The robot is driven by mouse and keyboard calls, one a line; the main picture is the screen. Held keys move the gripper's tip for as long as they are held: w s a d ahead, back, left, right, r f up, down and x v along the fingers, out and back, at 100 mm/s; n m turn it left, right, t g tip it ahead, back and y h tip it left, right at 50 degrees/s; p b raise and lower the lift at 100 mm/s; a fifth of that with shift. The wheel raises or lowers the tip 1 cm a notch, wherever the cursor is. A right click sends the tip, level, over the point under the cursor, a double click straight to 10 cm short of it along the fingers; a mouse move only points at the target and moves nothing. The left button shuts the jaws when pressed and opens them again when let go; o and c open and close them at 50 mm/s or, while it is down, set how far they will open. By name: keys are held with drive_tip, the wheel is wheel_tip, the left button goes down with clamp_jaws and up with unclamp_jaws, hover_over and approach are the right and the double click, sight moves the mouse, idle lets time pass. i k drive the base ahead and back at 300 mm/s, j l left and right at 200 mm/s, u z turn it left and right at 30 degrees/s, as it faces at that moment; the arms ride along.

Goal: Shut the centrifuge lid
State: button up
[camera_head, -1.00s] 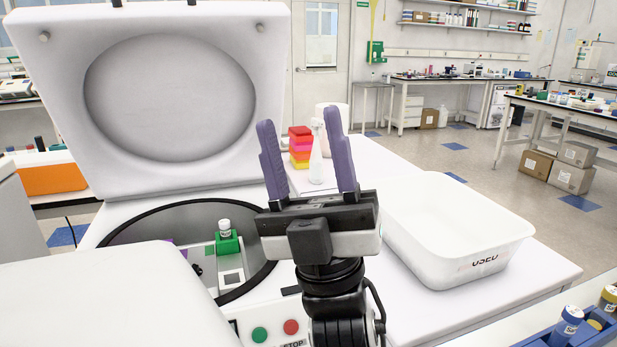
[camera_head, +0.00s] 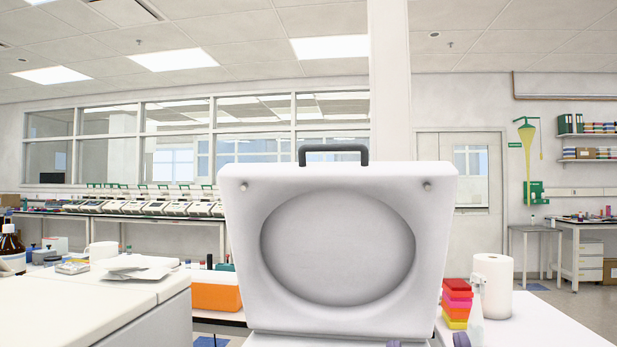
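The white centrifuge lid (camera_head: 338,246) stands raised, its inner face with a round recess turned toward me. A dark handle (camera_head: 333,147) sits on its top edge. Only a strip of the centrifuge body (camera_head: 300,340) shows below the lid; its bowl is out of the frame. My gripper (camera_head: 427,343) shows only as two purple fingertips at the bottom edge, below the lid's lower right corner. The tips are apart with nothing seen between them. The rest of the gripper is cut off.
Right of the lid stand a stack of coloured racks (camera_head: 456,303), a spray bottle (camera_head: 476,312) and a paper roll (camera_head: 493,286). An orange box (camera_head: 216,292) is at the left, behind a white machine (camera_head: 90,310). The space above the lid is clear.

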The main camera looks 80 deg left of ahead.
sight(360, 249)
drive_tip(key=u, duration=2.1)
